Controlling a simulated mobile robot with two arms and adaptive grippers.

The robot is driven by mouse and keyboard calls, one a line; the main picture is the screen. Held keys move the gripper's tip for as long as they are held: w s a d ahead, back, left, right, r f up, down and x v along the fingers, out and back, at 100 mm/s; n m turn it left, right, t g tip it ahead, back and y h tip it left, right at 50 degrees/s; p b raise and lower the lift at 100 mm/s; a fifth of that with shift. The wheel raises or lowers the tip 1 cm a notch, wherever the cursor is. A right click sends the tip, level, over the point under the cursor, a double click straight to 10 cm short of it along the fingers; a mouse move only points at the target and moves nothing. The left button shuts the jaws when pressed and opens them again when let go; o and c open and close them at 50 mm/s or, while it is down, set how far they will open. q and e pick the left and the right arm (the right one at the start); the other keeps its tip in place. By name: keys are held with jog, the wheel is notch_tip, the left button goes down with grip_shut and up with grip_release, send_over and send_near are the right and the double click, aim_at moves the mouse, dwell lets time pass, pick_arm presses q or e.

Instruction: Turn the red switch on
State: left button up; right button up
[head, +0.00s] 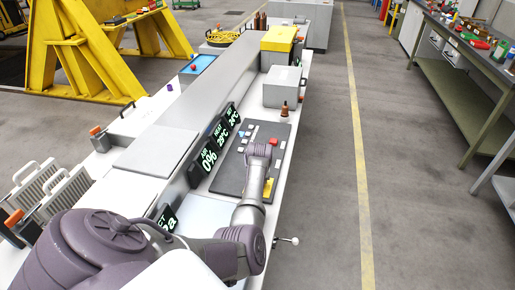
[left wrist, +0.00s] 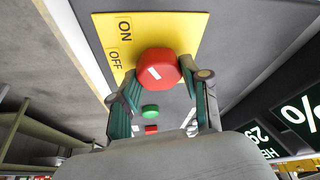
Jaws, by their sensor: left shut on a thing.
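The red switch (left wrist: 158,66) is a round red knob with a short white mark, on a yellow plate (left wrist: 196,22) lettered ON and OFF. The mark slants toward the left, nearer the OFF lettering, though it is small. My left gripper (left wrist: 158,88) is shut on the red knob in the left wrist view, one finger on each side. In the head view my left arm reaches over the grey panel (head: 229,175) and hides the knob; part of the yellow plate (head: 269,187) shows beside it. My right gripper is not in view.
A green button (left wrist: 150,111) and a red button (left wrist: 152,130) sit close by on the panel. Dark displays (head: 208,158) line its left side. A grey box (head: 283,87) and a yellow box (head: 279,38) stand farther along the bench. The aisle at the right is clear.

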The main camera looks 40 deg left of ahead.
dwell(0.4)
pick_arm(q)
jog(key=o, duration=1.1)
jog(key=shift+o, duration=0.2)
jog(key=v, duration=1.2)
